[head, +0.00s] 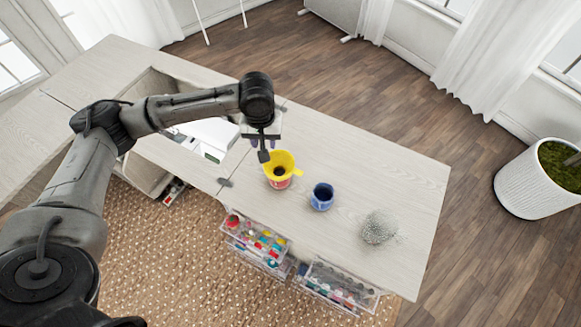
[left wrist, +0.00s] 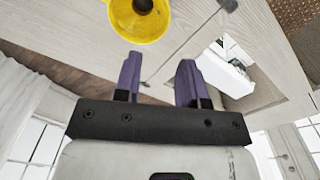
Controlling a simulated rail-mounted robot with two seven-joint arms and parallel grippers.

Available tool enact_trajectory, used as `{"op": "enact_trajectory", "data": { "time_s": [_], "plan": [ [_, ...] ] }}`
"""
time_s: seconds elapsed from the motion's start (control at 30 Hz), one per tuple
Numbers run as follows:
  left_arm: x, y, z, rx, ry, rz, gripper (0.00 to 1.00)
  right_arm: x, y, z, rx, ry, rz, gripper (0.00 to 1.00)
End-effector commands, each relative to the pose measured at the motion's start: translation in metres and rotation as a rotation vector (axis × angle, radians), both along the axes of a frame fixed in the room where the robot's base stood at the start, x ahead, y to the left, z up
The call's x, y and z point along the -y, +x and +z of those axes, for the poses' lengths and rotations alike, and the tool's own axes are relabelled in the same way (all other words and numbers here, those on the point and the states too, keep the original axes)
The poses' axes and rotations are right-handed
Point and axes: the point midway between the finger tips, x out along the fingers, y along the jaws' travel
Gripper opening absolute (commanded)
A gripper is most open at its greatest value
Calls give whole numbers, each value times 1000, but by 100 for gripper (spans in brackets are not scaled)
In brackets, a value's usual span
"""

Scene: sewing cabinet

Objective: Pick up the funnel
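The yellow funnel (head: 281,158) sits on top of a red-and-white container (head: 279,184) on the pale wooden cabinet top. Its tab handle points to the right in the head view. The funnel also shows at the top of the left wrist view (left wrist: 122,22), cut off by the picture's edge. My left gripper (head: 256,143) hangs just behind and left of the funnel in the head view, apart from it. Its two purple fingers (left wrist: 158,78) are spread with nothing between them. My right gripper is not in view.
A blue cup (head: 322,196) stands right of the funnel, and a grey mesh-like lump (head: 379,227) lies farther right. A white machine (head: 209,136) sits in the cabinet recess to the left. Clear drawers (head: 257,241) stick out below the front edge. The right back of the top is clear.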

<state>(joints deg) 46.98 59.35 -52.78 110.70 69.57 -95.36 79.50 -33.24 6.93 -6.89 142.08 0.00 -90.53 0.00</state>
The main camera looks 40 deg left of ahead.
Motion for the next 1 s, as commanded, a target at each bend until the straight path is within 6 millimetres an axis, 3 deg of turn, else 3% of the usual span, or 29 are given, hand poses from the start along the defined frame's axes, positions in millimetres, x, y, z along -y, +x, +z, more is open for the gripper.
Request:
{"op": "enact_trajectory", "data": {
  "time_s": [0.1,0.3,0.47,0.8,1.0],
  "plan": [
    [2,-3,0,-17,-11,180,37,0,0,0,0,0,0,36],
    [2,-3,0,-15,-9,360,37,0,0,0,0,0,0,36],
    [2,-3,-16,-17,-9,400,37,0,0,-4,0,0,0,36],
    [2,-3,-71,-14,-9,400,37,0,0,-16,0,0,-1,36],
    [1,-3,-85,-13,-10,399,37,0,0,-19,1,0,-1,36]
  ]
}}
